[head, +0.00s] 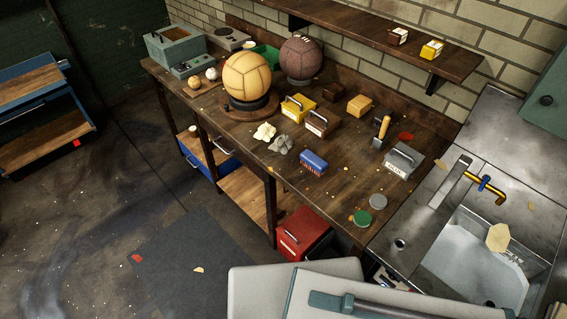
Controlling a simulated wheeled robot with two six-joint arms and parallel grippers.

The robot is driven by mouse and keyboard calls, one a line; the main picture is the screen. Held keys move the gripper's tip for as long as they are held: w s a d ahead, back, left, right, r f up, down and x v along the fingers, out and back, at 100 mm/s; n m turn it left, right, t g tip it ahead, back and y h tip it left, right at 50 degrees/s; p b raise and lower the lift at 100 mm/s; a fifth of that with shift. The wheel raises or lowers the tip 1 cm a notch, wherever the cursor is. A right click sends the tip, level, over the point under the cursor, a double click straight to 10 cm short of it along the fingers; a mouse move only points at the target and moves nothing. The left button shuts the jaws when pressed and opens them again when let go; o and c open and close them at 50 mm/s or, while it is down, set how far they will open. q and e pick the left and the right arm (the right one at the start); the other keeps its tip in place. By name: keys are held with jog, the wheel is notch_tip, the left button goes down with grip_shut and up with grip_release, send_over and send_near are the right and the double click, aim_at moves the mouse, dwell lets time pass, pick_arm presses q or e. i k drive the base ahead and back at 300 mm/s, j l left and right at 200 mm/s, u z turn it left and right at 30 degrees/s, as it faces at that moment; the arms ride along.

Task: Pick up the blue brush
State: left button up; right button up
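The blue brush (313,161) appears to be the small blue block lying on the wooden workbench (345,190), near its front edge. Its lower side looks darker and reddish, and nothing covers it. A grey crumpled cloth (281,145) lies to its left, a little apart. Neither of my grippers shows in the head view, so I cannot see what they hold.
A yellow brush-like block (298,107), a brown one (322,123) and a grey one (403,160) stand around it. A tan ball (246,76) sits on a round stand. A green lid (361,218) lies right. A sink (470,262) adjoins the bench.

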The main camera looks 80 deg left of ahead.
aim_at(314, 162)
jog(key=u, duration=2.65)
jog(key=z, duration=1.8)
jog(key=i+j, duration=0.1)
jog(key=i, duration=0.2)
jog(key=l+u, duration=0.1)
jog(key=u, duration=0.35)
jog(key=k+u, duration=0.1)
jog(key=u, duration=0.35)
jog(key=k+l+u, duration=0.1)
jog(key=u, duration=0.4)
